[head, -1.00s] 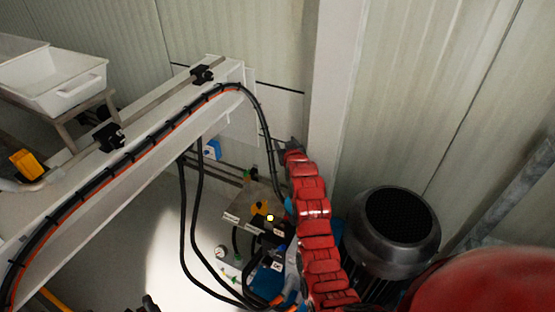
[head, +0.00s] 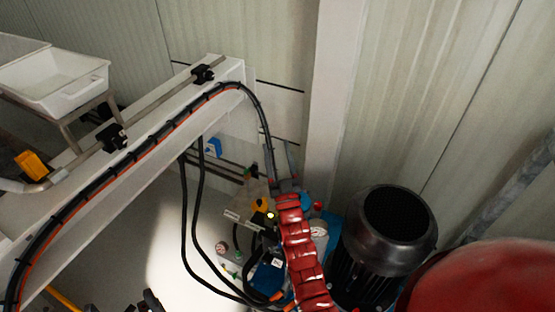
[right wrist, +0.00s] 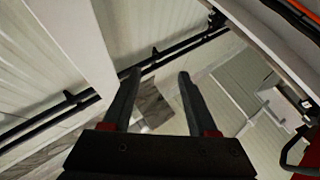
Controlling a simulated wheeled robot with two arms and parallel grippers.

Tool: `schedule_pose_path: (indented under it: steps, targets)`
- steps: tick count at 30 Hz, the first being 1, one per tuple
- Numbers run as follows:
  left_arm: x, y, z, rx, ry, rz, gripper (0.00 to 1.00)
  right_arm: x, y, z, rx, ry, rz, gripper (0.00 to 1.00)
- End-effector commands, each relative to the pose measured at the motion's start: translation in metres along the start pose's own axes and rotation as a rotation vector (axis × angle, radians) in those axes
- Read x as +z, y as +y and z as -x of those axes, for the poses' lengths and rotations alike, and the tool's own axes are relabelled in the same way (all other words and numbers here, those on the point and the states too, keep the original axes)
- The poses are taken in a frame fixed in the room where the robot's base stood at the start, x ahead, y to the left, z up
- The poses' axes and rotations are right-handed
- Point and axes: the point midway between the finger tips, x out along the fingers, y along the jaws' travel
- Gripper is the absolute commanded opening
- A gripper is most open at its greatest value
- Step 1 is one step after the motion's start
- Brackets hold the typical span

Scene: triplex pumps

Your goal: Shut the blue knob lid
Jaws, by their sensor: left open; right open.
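A small blue part with a pale face (head: 213,147) is on the wall side behind the hanging cables in the head view. A larger blue part (head: 268,278) sits low among the pump fittings, partly hidden by my red right arm. I cannot tell which of these, if either, is the blue knob lid. My right gripper (head: 281,160) is open near the wall, to the right of the small blue part and apart from it. In the right wrist view its open jaws (right wrist: 158,78) hold nothing. My left gripper (head: 141,301) is open at the bottom edge, mostly cut off.
A pale beam (head: 110,170) with black cables crosses the left. A white tray (head: 60,82) stands at the back left. A black motor (head: 390,230) and a red rounded body (head: 485,282) are at the right. Dark rails (right wrist: 50,120) run along the wall.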

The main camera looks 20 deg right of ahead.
Motion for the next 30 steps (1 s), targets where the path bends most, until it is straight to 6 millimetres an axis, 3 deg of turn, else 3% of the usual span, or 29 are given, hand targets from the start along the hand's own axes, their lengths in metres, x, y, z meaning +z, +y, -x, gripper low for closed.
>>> schedule_pose_path:
  steps: [6,10,21,23,26,29,30]
  targets:
    - [-0.001,0.000,-0.003,0.000,0.000,0.000,1.00,-0.030,-0.007,0.022,-0.013,0.117,-0.016,0.59]
    - [-0.001,0.000,-0.003,0.000,0.000,0.000,1.00,-0.040,-0.009,0.031,-0.017,0.155,-0.022,0.59]
    - [-0.001,0.000,-0.003,0.000,0.000,0.000,1.00,-0.045,-0.010,0.035,-0.019,0.177,-0.024,0.59]
    - [-0.001,0.000,-0.003,0.000,0.000,0.000,1.00,-0.044,-0.010,0.034,-0.019,0.175,-0.024,0.50]
    - [0.001,0.000,0.003,0.000,0.000,0.000,1.00,-0.029,-0.009,0.026,-0.017,0.138,-0.013,0.32]
    - [0.003,0.001,0.017,0.000,0.000,0.000,1.00,0.016,-0.006,0.004,-0.014,0.022,0.017,0.14]
    - [0.004,0.001,0.025,0.000,0.000,0.000,1.00,0.042,-0.004,-0.009,-0.015,-0.049,0.035,0.07]
